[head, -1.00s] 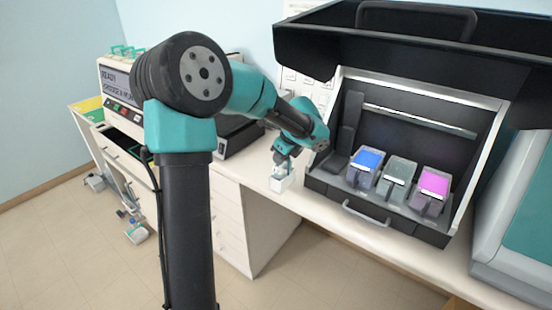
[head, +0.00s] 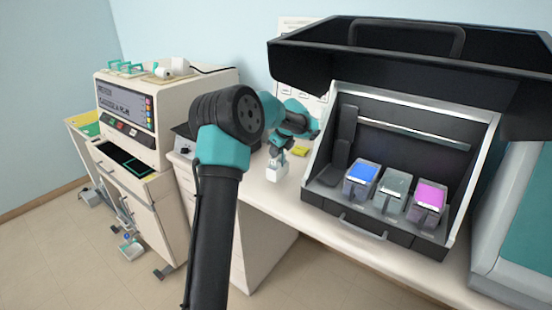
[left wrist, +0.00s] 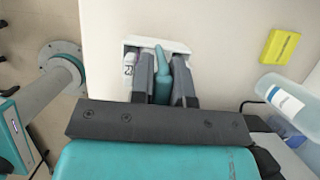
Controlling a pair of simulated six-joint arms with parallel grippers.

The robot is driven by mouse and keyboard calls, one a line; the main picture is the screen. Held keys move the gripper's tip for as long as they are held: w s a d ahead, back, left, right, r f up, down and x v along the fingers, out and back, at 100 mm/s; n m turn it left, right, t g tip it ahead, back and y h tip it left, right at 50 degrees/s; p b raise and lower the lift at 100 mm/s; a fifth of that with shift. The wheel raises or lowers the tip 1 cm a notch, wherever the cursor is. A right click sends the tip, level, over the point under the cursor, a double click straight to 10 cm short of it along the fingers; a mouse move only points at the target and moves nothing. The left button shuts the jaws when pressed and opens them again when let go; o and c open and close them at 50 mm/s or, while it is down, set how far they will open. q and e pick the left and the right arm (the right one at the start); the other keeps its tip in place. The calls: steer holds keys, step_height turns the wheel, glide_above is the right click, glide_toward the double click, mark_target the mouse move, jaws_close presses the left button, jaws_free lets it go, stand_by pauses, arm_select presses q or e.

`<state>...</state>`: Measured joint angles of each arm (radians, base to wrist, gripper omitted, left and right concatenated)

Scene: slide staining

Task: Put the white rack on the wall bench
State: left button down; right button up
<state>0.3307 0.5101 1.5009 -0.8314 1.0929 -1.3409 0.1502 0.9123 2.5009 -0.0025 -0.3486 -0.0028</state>
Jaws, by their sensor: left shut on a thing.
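The white rack (head: 277,172) is a small white block held below my left gripper (head: 280,153), over the left part of the pale wall bench (head: 258,196), left of the black staining box. I cannot tell whether its bottom touches the bench. In the left wrist view the rack (left wrist: 178,46) shows its white rim, with a small marked label at its left. My left gripper (left wrist: 164,88) is shut on the rack, its dark fingers on either side of a teal upright part. My right gripper is not in view.
The open black staining box (head: 340,222) stands right of the rack, holding blue, grey and pink containers. A yellow block (head: 300,151) lies behind the rack. A clear labelled bottle (left wrist: 285,98) shows in the left wrist view. A cream machine (head: 130,110) stands at the left.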

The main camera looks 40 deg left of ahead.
arm_select(q)
steer(key=shift+w+a+f, duration=0.1)
steer(key=shift+w+a, duration=0.15)
steer(key=shift+a, duration=0.05)
steer(key=shift+f, duration=1.65)
steer(key=shift+f, duration=0.15)
steer(key=c, duration=1.1)
jaws_free()
steer(key=shift+v, duration=3.95)
steer(key=shift+c, duration=0.2)
